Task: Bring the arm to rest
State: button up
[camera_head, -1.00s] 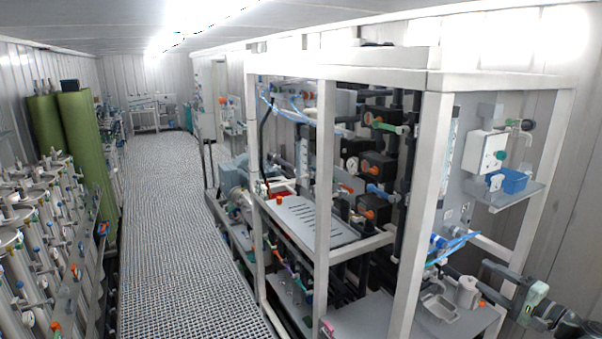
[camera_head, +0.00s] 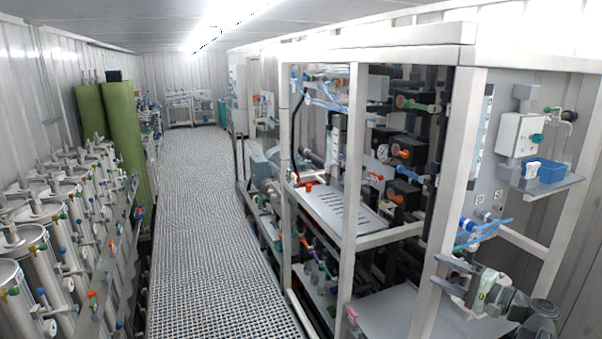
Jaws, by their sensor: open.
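My gripper (camera_head: 440,270) is at the lower right of the head view, at the end of my grey and pale green arm. Its two grey fingers point left and stand apart, with nothing seen between them. The fingers are in front of the white frame post and below the blue tubes (camera_head: 484,232); I cannot tell whether they touch the post. My arm hides part of the lower grey shelf (camera_head: 385,308) behind it.
A white-framed rack (camera_head: 357,150) holds valves, pipes and a slotted panel (camera_head: 343,210). A blue bin (camera_head: 546,171) sits on a side shelf below a white box (camera_head: 522,136). The grated walkway (camera_head: 200,220) is clear. Steel vessels (camera_head: 35,255) and green cylinders (camera_head: 120,130) line the left.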

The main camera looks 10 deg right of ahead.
jog(key=w+a+f+n+g+b, duration=0.1)
jog(key=a+f+n+g+b, duration=0.25)
jog(key=a+f, duration=0.7)
jog(key=w+a+f+n+g+b, duration=0.15)
jog(key=a+f+g+b, duration=0.4)
jog(key=a, duration=0.75)
jog(key=w+a+f+n+g+b, duration=0.1)
jog(key=a+f+n+g+b, duration=0.15)
jog(key=a+f, duration=0.85)
jog(key=s+a+f+n+g+h+b, duration=0.4)
jog(key=a+f, duration=0.3)
jog(key=f, duration=0.4)
jog(key=s+d+f+h, duration=0.1)
jog(key=d+h, duration=0.1)
jog(key=d, duration=0.3)
jog(key=s+d+f+h, duration=0.1)
jog(key=s+d+h, duration=0.1)
jog(key=d, duration=0.3)
jog(key=shift+s+f+h, duration=0.25)
jog(key=shift+h, duration=0.55)
jog(key=shift+t, duration=0.25)
